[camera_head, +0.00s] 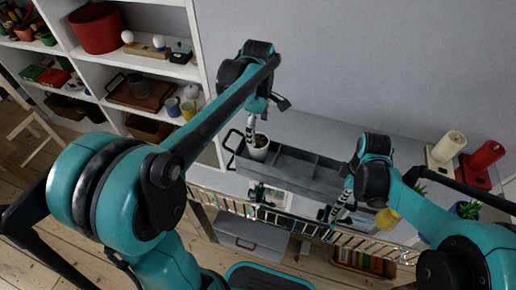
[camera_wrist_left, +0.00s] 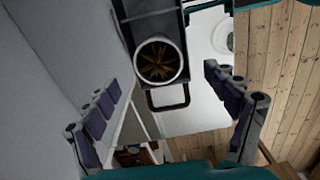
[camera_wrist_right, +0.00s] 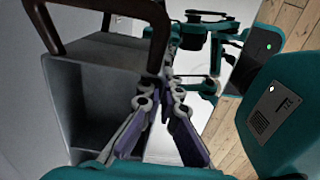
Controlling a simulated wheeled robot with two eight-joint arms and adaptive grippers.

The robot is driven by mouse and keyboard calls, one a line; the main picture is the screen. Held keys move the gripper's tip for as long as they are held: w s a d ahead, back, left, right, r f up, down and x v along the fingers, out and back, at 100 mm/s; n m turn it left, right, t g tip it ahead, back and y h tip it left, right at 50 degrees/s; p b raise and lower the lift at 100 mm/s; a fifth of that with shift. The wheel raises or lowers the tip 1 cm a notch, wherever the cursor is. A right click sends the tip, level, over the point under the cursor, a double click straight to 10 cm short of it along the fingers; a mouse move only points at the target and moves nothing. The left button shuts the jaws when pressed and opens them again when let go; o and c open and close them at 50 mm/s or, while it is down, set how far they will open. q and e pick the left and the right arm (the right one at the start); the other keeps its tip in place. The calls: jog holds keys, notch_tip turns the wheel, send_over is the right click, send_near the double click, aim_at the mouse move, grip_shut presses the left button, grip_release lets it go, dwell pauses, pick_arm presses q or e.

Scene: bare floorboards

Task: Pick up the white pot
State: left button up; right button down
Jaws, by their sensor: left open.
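The white pot (camera_head: 259,148), with a small plant in it, stands at the left end of a grey divided tray (camera_head: 317,158) on the shelf top. In the left wrist view the round pot (camera_wrist_left: 160,62) shows from above, beyond and between my fingers. My left gripper (camera_head: 252,136) is open, its fingers above and just left of the pot; it holds nothing. My right gripper (camera_head: 337,213) is at the tray's right front. In the right wrist view its fingers (camera_wrist_right: 161,92) are close together near a dark handle (camera_wrist_right: 100,22); whether they hold it is unclear.
A rail (camera_head: 300,222) runs along the shelf's front. A shelf unit with a red bin (camera_head: 97,28) is at left.

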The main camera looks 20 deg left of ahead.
aim_at(258, 140)
pick_arm(q)
notch_tip(258, 140, down, 7)
jog(key=shift+w+r, duration=0.15)
jog(key=c, duration=1.5)
